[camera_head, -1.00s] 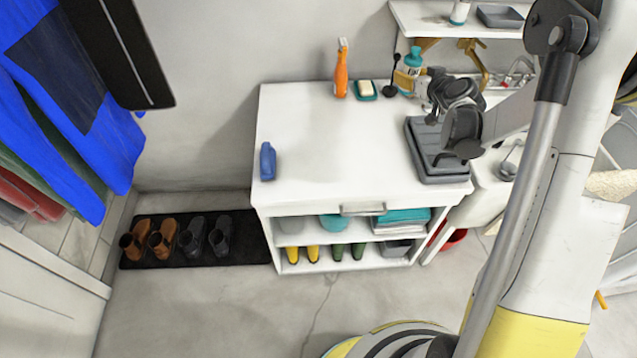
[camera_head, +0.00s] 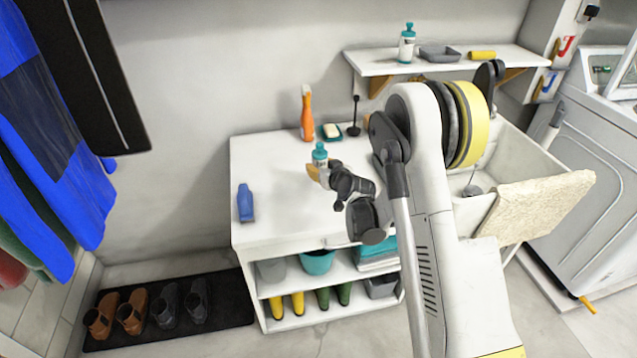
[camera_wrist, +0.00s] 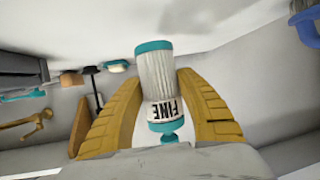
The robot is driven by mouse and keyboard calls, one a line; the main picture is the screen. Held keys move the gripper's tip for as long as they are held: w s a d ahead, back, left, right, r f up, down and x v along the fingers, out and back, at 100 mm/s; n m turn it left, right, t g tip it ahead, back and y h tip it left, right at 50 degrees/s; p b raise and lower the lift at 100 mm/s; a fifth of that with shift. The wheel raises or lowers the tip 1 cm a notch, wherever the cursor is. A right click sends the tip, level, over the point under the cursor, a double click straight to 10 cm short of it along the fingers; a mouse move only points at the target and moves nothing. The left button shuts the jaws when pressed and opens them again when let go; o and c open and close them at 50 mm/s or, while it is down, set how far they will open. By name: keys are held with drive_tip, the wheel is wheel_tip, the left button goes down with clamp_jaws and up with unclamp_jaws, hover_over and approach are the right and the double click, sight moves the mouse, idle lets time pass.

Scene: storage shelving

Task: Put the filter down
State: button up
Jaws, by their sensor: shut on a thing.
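The filter (camera_head: 320,156) is a white cylinder with teal ends. My gripper (camera_head: 320,170) holds it over the white cabinet top (camera_head: 285,205). In the wrist view the filter (camera_wrist: 155,75) sits between the two ochre fingers of my gripper (camera_wrist: 160,95), which are shut on it. Its label reads "FINE", upside down in that picture. I cannot tell how far its base is from the cabinet top.
A blue bottle (camera_head: 245,203) stands at the cabinet's left. An orange spray bottle (camera_head: 307,115), a soap dish (camera_head: 332,132) and a black brush (camera_head: 354,118) stand along the back. A wall shelf (camera_head: 380,66) holds another bottle (camera_head: 407,45). The cabinet's left-middle top is clear.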

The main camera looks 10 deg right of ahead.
drive_tip(key=shift+a+f, duration=0.2)
drive_tip(key=shift+f+b, duration=1.1)
drive_tip(key=shift+f, duration=0.75)
drive_tip(key=shift+f, duration=0.2)
drive_tip(key=o, duration=1.2)
drive_tip(key=shift+o, duration=0.2)
drive_tip(key=shift+r, duration=0.15)
